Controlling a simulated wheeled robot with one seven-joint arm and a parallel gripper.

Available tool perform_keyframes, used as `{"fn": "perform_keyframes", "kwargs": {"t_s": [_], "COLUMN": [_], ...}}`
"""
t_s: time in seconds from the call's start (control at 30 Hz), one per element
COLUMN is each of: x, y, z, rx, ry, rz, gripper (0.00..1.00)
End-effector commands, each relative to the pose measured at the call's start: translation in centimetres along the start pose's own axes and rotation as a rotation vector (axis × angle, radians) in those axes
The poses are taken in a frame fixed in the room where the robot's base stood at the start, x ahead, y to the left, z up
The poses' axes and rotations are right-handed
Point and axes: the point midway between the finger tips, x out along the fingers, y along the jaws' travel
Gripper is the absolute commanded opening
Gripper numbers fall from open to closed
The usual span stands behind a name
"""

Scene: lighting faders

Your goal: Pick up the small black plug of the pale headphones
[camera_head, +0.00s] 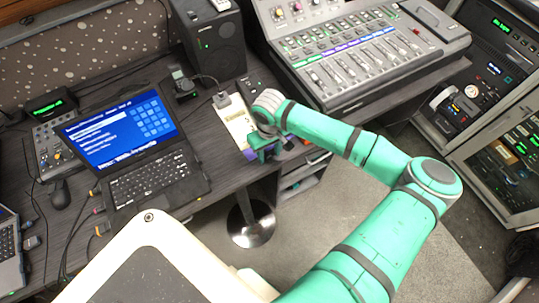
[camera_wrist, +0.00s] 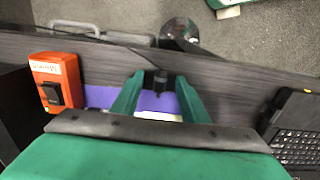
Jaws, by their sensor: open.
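The small black plug (camera_wrist: 160,82) shows in the wrist view between my two green fingers, with space on both sides. A thin dark cable runs from it toward the upper left, along the desk edge. A purple surface (camera_wrist: 101,97) and a white patch lie under and around it. My gripper (camera_wrist: 159,100) is open and empty. In the head view my gripper (camera_head: 264,154) is low over the desk's front edge, and the plug cannot be made out there. I cannot clearly identify the pale headphones in either view.
An orange box (camera_wrist: 57,82) with a black switch stands left of my fingers in the wrist view. The laptop (camera_head: 146,150) is left of my gripper in the head view. The mixing console (camera_head: 360,55) is behind to the right. A pale panel (camera_head: 236,122) lies beside my gripper.

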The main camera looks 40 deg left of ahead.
Motion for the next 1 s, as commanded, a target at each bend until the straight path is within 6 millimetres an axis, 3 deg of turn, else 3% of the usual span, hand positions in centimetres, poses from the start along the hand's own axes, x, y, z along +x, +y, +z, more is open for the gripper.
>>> {"fn": "perform_keyframes", "kwargs": {"t_s": [0.27,0.43,0.8,1.0], "x": [0.2,0.2,0.0,-1.5], "y": [0.2,0.2,0.2,0.2], "z": [0.2,0.2,0.2,0.1], "rx": [0.004,0.006,0.006,0.006], "ry": [0.001,0.001,0.001,0.002], "rz": [0.000,0.000,0.000,-0.001], "gripper": [0.38,0.00,0.00,0.00]}}
